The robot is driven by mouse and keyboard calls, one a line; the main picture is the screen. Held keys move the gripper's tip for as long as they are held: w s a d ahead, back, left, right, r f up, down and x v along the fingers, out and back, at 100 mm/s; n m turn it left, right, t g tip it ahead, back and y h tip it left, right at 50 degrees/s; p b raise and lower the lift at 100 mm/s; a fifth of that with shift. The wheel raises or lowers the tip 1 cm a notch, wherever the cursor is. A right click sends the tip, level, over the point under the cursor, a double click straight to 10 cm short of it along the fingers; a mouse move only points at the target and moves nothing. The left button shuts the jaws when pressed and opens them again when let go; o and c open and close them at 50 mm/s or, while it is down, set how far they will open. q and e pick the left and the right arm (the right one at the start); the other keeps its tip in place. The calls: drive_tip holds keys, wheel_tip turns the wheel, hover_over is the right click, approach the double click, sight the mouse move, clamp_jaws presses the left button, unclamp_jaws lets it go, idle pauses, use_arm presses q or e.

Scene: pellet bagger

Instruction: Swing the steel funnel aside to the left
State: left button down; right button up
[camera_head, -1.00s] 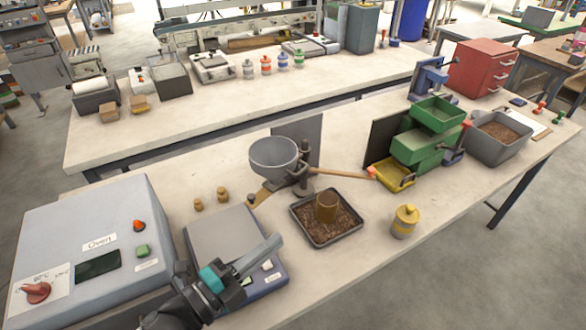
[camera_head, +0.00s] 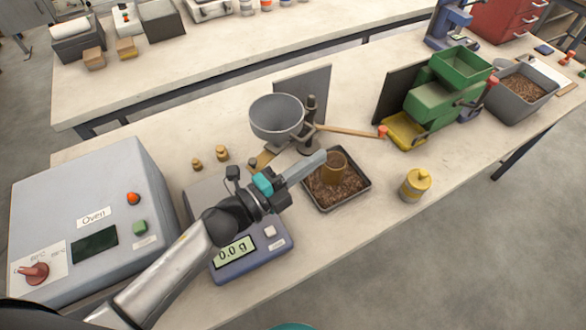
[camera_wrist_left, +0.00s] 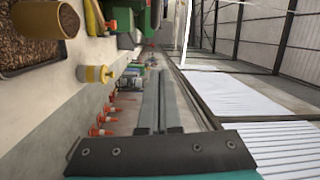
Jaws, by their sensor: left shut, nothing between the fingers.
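The grey steel funnel (camera_head: 277,118) is on a dark upright post (camera_head: 311,110) and sits left of it, over the bench. A wooden handle (camera_head: 345,130) runs right from the post and ends in an orange-red tip (camera_head: 382,132). My left gripper (camera_head: 321,158) is shut and empty. In the head view its fingertips appear in front of the handle, by the tray of pellets (camera_head: 362,195); they look apart from the funnel. The shut fingers also show in the left wrist view (camera_wrist_left: 160,95), where the funnel is not seen. My right gripper is not in view.
A tan cup (camera_head: 333,168) stands in the tray. A yellow-capped jar (camera_head: 415,185) is to its right. A green machine (camera_head: 440,95) stands behind. A scale (camera_head: 250,250) reading 0.0 g lies under my left arm, beside an oven (camera_head: 95,215). Brass weights (camera_head: 222,153) stand behind the scale.

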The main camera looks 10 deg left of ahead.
use_arm(q)
drive_tip(key=shift+w+a+f, duration=0.15)
drive_tip(key=shift+w+a, duration=0.5)
drive_tip(key=shift+a, duration=0.05)
drive_tip(key=shift+w+a+f, duration=0.15)
drive_tip(key=shift+w+a, duration=0.5)
drive_tip(key=shift+a, duration=0.1)
